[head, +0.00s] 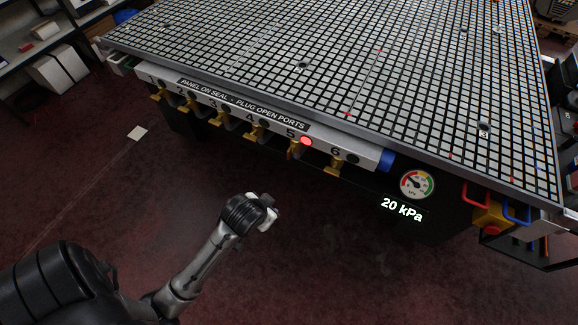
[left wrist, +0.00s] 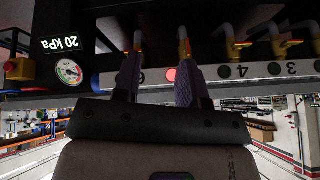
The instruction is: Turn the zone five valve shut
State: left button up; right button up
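The zone five valve (head: 294,152) has a yellow handle under the panel edge, beside a lit red lamp (head: 306,140) at number 5. In the left wrist view, which is upside down, the valve (left wrist: 184,48) shows beyond the fingers, near the red lamp (left wrist: 171,75). My left gripper (head: 268,206) hangs in front of the panel and below it, apart from the valve. Its two dark fingers (left wrist: 160,65) stand apart with nothing visible between them. The right finger overlaps the panel near number 5. My right gripper is not in view.
More yellow valves line the panel, with zone four (head: 255,132) and zone six (head: 335,166) on either side. A gauge (head: 417,185) stands above a "20 kPa" readout (head: 402,210). The grid table (head: 330,75) overhangs. The floor in front is clear.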

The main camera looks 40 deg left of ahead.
pick_arm(q)
jog(key=w+a+f+n+y+b, duration=0.1)
jog(key=w+a+f+b, duration=0.15)
jog(key=f+b, duration=0.2)
jog(key=w+a+f+t+y+b, duration=0.1)
jog(key=w+a+f+b, duration=0.15)
jog(key=f, duration=0.35)
jog(key=w+a+f+n+y+b, duration=0.1)
jog(key=a+f+b, duration=0.3)
jog(key=f, duration=0.2)
jog(key=n+t, duration=0.1)
jog(key=t, duration=0.9)
send_near(288, 156)
jog(key=b+x, duration=0.3)
jog(key=x, duration=0.7)
jog(key=shift+r+b, duration=0.15)
jog(key=shift+b, duration=0.25)
jog(key=shift+w+a, duration=0.3)
jog(key=shift+w, duration=0.25)
jog(key=shift+c, duration=0.3)
grip_shut()
